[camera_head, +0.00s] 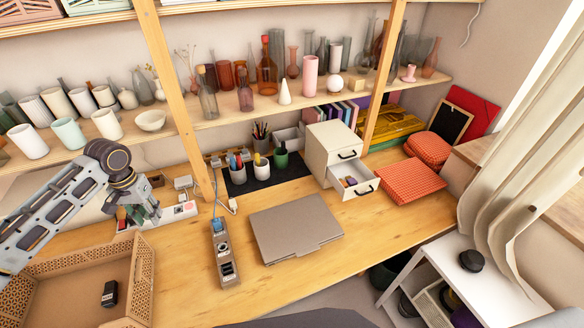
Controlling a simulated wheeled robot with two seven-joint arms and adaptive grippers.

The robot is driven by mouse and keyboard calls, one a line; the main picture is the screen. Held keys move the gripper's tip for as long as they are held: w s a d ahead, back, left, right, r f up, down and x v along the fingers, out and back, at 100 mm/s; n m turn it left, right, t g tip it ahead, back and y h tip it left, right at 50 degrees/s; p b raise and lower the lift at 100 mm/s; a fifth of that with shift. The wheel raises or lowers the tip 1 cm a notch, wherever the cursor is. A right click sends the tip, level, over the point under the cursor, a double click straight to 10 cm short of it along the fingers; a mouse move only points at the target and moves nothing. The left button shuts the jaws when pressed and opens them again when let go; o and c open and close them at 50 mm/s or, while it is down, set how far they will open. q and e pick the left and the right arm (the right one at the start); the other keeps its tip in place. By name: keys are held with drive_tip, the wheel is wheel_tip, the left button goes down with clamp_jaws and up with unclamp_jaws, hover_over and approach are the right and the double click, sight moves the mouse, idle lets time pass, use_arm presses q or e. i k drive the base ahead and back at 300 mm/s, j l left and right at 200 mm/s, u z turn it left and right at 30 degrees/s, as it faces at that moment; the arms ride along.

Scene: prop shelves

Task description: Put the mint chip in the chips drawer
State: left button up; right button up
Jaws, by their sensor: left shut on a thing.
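My left gripper (143,214) is at the left of the desk, pointing down over a long white tray (178,213). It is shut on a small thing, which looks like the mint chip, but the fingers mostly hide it. A small white drawer cabinet (330,146) stands at the back of the desk, right of centre. Its lower drawer (362,188) is pulled open, with small coloured pieces inside. The upper drawer is shut. The gripper is well to the left of the open drawer. My right gripper is not in view.
A closed laptop (295,228) and a power strip (223,255) lie between the gripper and the cabinet. Pen cups (261,167) stand on a dark mat behind. A wooden crate (140,280) sits front left. Red checked boxes (410,181) lie right of the drawer.

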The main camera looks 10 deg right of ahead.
sight(359, 179)
drive_tip(key=i+l+z, duration=0.1)
drive_tip(key=l+z, duration=0.2)
drive_tip(key=l, duration=0.15)
drive_tip(key=i+l+z, duration=0.1)
drive_tip(key=l+z, duration=0.2)
drive_tip(key=i+l+z, duration=0.3)
drive_tip(key=l, duration=0.15)
drive_tip(key=i+l+z, duration=0.1)
drive_tip(key=l+z, duration=0.2)
drive_tip(key=l, duration=0.1)
